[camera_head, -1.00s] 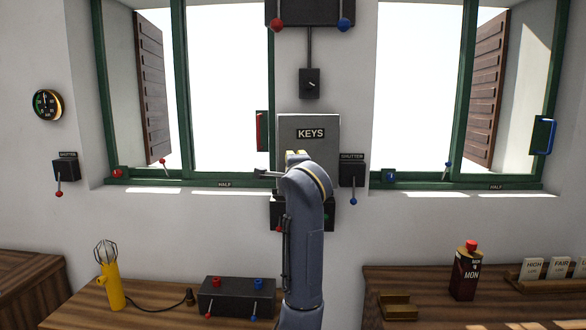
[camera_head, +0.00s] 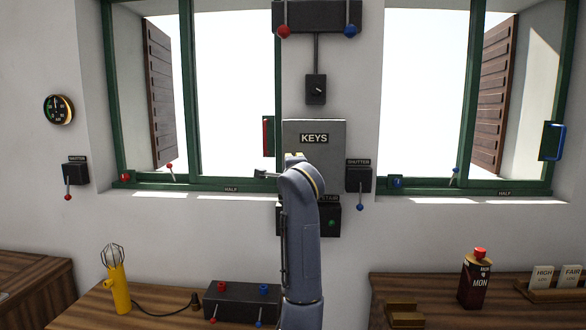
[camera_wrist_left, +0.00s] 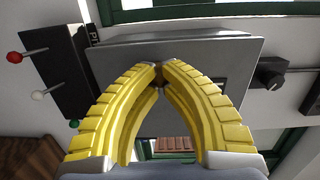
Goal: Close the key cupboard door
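The key cupboard (camera_head: 331,155) is a grey box with a KEYS label on the wall between the two windows. Its front faces me; I cannot tell whether the door sits fully flush. Contact is unclear. My right gripper is not in view.
A black knob box (camera_head: 316,89) is above the cupboard, a shutter lever box (camera_head: 358,178) to its right, and a stair switch box (camera_head: 331,221) below. A red handle (camera_head: 268,136) is close on the left. A yellow lamp (camera_head: 117,289) stands on the bench.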

